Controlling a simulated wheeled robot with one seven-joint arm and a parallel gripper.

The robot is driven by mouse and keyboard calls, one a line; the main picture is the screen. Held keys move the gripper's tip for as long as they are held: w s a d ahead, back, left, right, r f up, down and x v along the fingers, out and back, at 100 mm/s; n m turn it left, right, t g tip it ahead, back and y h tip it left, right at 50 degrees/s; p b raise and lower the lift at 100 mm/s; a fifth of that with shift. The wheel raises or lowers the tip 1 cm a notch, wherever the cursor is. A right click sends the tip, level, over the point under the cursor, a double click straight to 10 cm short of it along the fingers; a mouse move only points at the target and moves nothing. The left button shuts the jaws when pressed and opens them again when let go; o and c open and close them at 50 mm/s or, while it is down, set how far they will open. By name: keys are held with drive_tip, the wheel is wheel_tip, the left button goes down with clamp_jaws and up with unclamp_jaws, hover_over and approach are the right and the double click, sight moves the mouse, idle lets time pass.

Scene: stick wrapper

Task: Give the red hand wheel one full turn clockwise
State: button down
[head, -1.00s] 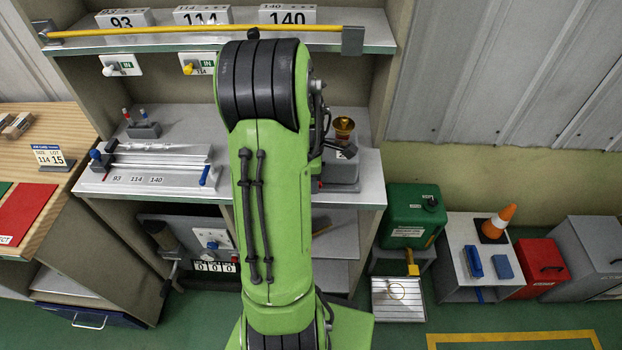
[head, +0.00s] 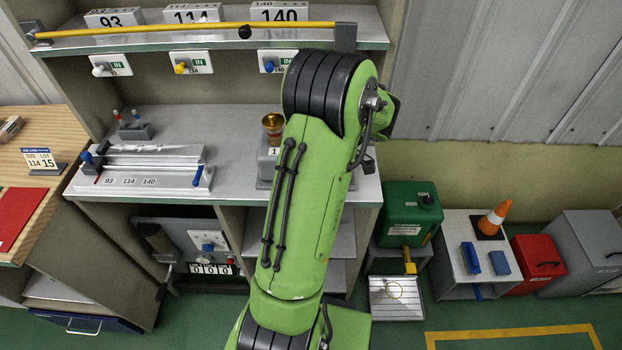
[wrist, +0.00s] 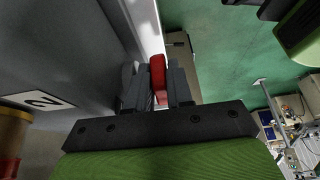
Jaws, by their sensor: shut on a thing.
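In the wrist view my gripper (wrist: 157,88) has its two dark fingers on either side of a narrow red piece (wrist: 158,78). The fingers are shut on it, beside a grey wall and a pale edge. It looks like part of the red hand wheel, but the rest of the wheel is hidden, so its angle cannot be told. In the head view my green arm covers the gripper and the wheel. A brass cup (head: 272,124) on a grey box (head: 266,168) marked 1 stands on the bench just left of my arm.
A yellow bar (head: 180,32) crosses above the bench. A slotted grey fixture (head: 145,172) lies at the bench's left. A green canister (head: 410,215), an orange cone (head: 495,218) and a red box (head: 540,262) stand at the right. A plate marked 2 (wrist: 37,101) shows in the wrist view.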

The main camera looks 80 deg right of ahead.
drive_tip(key=c, duration=1.1)
unclamp_jaws()
drive_tip(key=p+v, duration=0.5)
drive_tip(key=v, duration=1)
drive_tip(key=shift+s+r+p, duration=0.2)
drive_tip(key=shift+r+p, duration=0.1)
drive_tip(key=shift+r, duration=0.05)
drive_tip(key=shift+o, duration=0.4)
